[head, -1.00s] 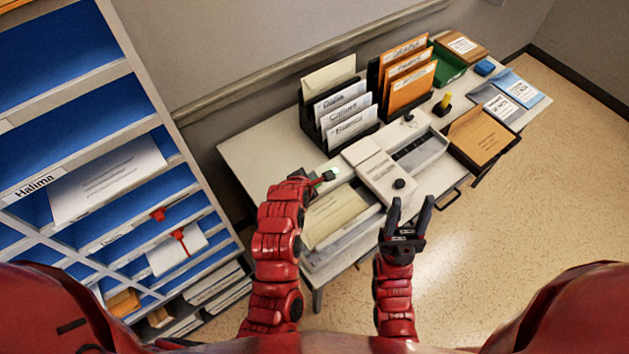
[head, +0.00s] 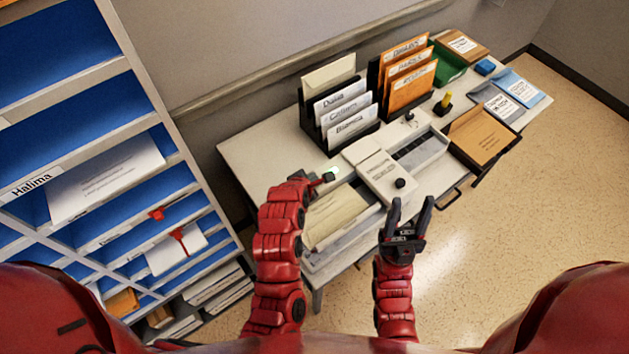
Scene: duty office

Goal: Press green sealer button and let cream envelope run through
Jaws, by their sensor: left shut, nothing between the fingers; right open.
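The white sealer (head: 383,172) stands on the table with a dark round knob on top. A small pale-green glow (head: 334,169) shows at its left side, likely the green button. My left gripper (head: 327,177) is shut and empty, its tips right by that glow; I cannot tell whether they touch it. A cream envelope (head: 335,213) lies in the tray left of the sealer, partly behind my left arm. Another cream envelope (head: 328,74) stands at the back of a black rack. My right gripper (head: 409,212) is open and empty, in front of the sealer.
Black racks hold white envelopes (head: 345,112) and orange envelopes (head: 408,72). A grey compartment tray (head: 432,153) is right of the sealer. A blue-backed shelf unit (head: 95,140) stands at the left. Open floor is at the right.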

